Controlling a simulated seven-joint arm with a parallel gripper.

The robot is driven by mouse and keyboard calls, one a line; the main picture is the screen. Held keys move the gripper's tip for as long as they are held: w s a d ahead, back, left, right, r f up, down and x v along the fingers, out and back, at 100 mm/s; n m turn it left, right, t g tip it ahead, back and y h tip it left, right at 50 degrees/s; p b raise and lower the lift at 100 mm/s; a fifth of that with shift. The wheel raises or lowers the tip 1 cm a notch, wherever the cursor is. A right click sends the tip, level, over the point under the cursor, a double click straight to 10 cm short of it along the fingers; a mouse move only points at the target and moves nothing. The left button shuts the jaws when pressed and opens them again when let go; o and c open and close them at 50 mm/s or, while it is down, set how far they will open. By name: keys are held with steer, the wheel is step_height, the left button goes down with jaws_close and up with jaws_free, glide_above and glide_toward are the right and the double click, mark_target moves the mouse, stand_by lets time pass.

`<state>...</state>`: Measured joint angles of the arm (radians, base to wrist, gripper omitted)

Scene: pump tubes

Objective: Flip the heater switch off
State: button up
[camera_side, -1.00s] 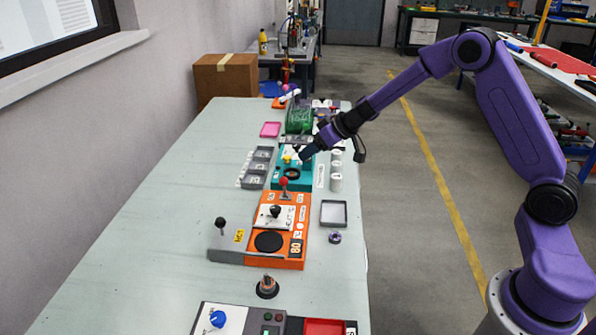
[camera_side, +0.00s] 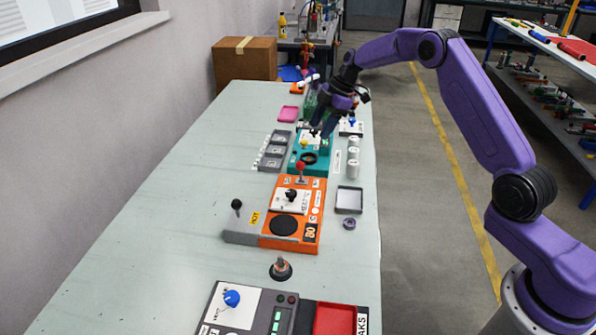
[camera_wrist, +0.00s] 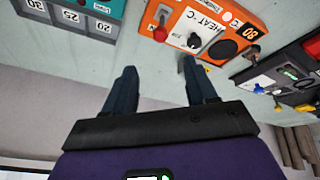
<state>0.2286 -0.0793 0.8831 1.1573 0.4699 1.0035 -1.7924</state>
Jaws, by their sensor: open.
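The orange heater unit (camera_side: 310,215) sits mid-table in the side view, with a red-ball lever (camera_side: 300,167) at its far end. It carries a white dial plate with a black knob (camera_side: 291,195) and a dark round plate. A black-ball lever (camera_side: 236,205) stands on the grey part at its left. The wrist view shows the orange unit (camera_wrist: 235,18) at the top, marked HEAT °C, with the red-tipped lever (camera_wrist: 160,33). My gripper (camera_side: 319,131) is open and empty above the teal unit, beyond the heater. Its spread fingers (camera_wrist: 157,82) point toward the heater in the wrist view.
The teal unit (camera_side: 323,160) is under my gripper, with grey trays (camera_side: 275,150) at its left and white containers (camera_side: 353,155) at its right. A small grey tray (camera_side: 349,199) lies right of the heater. The table's left side is clear.

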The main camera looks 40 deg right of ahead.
mark_target(301, 165)
steer(key=x, duration=1.7)
steer(key=shift+s+f, duration=0.1)
steer(key=shift+f, duration=0.1)
steer(key=shift+c, duration=0.3)
jaws_close()
